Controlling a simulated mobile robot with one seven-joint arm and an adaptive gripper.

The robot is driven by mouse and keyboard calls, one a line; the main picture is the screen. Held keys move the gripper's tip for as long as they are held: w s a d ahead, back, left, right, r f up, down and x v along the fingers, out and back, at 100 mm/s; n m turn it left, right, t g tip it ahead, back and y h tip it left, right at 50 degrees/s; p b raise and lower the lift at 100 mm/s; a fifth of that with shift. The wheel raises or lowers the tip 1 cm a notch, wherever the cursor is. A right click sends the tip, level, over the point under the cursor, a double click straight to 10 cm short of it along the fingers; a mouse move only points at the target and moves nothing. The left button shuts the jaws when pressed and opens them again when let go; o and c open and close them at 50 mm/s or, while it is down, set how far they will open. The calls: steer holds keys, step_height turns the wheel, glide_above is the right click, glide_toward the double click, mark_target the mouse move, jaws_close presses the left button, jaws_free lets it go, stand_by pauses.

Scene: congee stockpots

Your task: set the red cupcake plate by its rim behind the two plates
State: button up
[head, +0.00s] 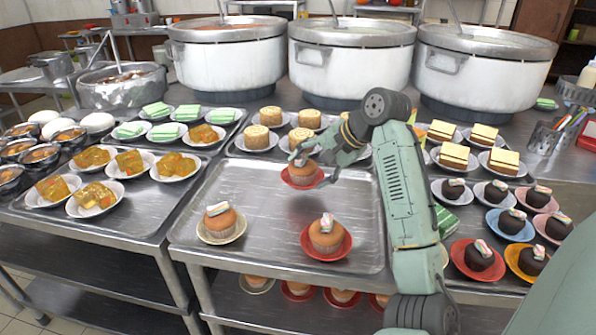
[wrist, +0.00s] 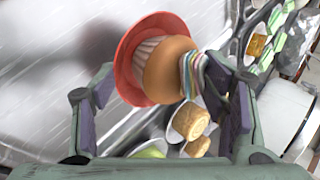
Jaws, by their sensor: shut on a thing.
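My gripper (head: 312,166) is shut on the red cupcake plate (head: 302,184), which holds an orange-brown cupcake with a striped topping. The plate appears held above the back part of the metal tray (head: 255,180), its shadow apart from it. In the wrist view the red plate (wrist: 130,62) and cupcake (wrist: 165,72) show between my fingers (wrist: 162,78); the exact rim contact is hidden. Two plates with similar cupcakes stand nearer the front of the tray: a cream plate (head: 221,238) on the left and a red plate (head: 326,254) on the right.
Several plates of round yellow cakes (head: 257,138) stand just behind the tray. Chocolate cupcakes on coloured plates (head: 478,262) are at right, yellow-cake plates (head: 95,200) at left. Large stockpots (head: 350,60) line the back. The tray's middle is bare.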

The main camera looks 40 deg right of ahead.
mark_target(299, 175)
steer(key=w, duration=0.3)
steer(key=shift+a, duration=0.3)
steer(key=f+p, duration=0.1)
steer(key=f, duration=0.2)
steer(key=shift+w+a+p, duration=0.1)
steer(key=shift+w+p, duration=0.3)
steer(key=shift+f, duration=0.4)
steer(key=o, duration=1.3)
steer(key=b+v, duration=0.2)
steer(key=v, duration=1)
steer(key=shift+b, duration=0.3)
